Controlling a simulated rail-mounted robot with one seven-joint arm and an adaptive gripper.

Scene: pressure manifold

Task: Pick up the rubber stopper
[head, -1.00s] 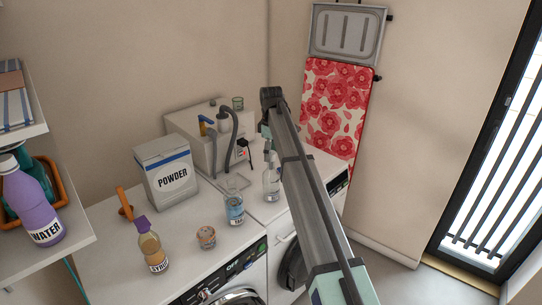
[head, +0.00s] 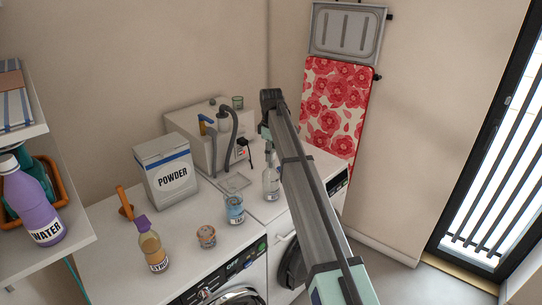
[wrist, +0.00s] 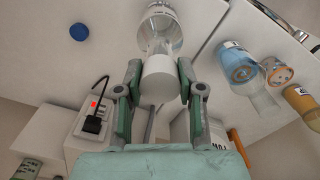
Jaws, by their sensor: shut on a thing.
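The rubber stopper (wrist: 160,80) shows in the wrist view as a pale grey-white cylinder. My gripper (wrist: 159,82) is shut on it, with a finger on each side. Beyond it, a clear glass bottle (wrist: 161,28) stands in line with the stopper. I cannot tell whether the stopper is still in the bottle's neck. In the head view the bottle (head: 271,182) stands on the right-hand white machine, just left of my arm. My gripper (head: 267,132) is above it, mostly hidden by the arm, and the stopper cannot be made out there.
A blue-filled glass (head: 234,209), a small orange-lidded jar (head: 206,237), a syrup bottle (head: 151,250) and a powder box (head: 167,172) stand to the left. A white unit with hoses (head: 195,137) is behind. A blue disc (wrist: 79,32) lies on the white top.

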